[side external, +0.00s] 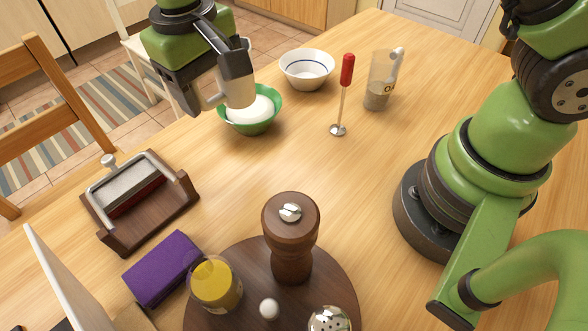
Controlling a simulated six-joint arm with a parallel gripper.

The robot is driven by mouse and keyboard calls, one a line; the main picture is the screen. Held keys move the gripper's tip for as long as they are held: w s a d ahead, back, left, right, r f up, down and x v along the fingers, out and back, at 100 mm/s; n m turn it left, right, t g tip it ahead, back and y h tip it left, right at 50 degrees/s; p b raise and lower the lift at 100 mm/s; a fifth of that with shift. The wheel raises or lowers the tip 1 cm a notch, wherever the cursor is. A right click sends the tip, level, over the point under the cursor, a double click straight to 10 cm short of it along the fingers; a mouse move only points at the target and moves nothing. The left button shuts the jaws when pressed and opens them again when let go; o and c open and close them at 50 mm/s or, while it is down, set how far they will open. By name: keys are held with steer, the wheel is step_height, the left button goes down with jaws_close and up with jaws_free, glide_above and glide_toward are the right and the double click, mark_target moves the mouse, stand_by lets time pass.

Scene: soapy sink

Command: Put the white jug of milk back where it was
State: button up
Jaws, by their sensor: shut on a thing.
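My gripper (211,88) is at the upper left, above and just left of a green bowl (262,122). It is shut on the white jug (237,94), which looks pale beige-grey here. The jug is held over the bowl's left side and is partly hidden by the fingers. I cannot tell its exact tilt or whether it touches the bowl. The green bowl stands on the wooden table and holds a white filling. The jug's contents cannot be seen.
A pepper mill (291,240) and a yellow jar (216,285) are in front. A wooden press (140,200) and a purple block (165,268) lie left. The table's middle is clear.

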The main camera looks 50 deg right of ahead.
steer(key=s+d+f, duration=0.2)
steer(key=s+f, duration=0.1)
steer(key=s, duration=0.6)
steer(key=shift+s+f, duration=0.15)
steer(key=shift+f, duration=2.3)
steer(key=shift+s+f, duration=0.1)
steer(key=shift+f, duration=2.35)
steer(key=o, duration=1.3)
steer(key=shift+f, duration=0.1)
steer(key=shift+o, duration=0.2)
step_height(320, 180, up, 12)
steer(key=s+d+r+m+t+y, duration=0.1)
steer(key=s+d+r+m+t, duration=0.1)
steer(key=s+d+r, duration=0.3)
steer(key=s+d+r+m+t+y, duration=0.2)
steer(key=s+d+r+t, duration=0.2)
steer(key=d+r, duration=0.3)
step_height(320, 180, up, 4)
steer(key=shift+s+r+t, duration=0.25)
steer(key=shift+s+t, duration=0.1)
steer(key=shift+t, duration=0.15)
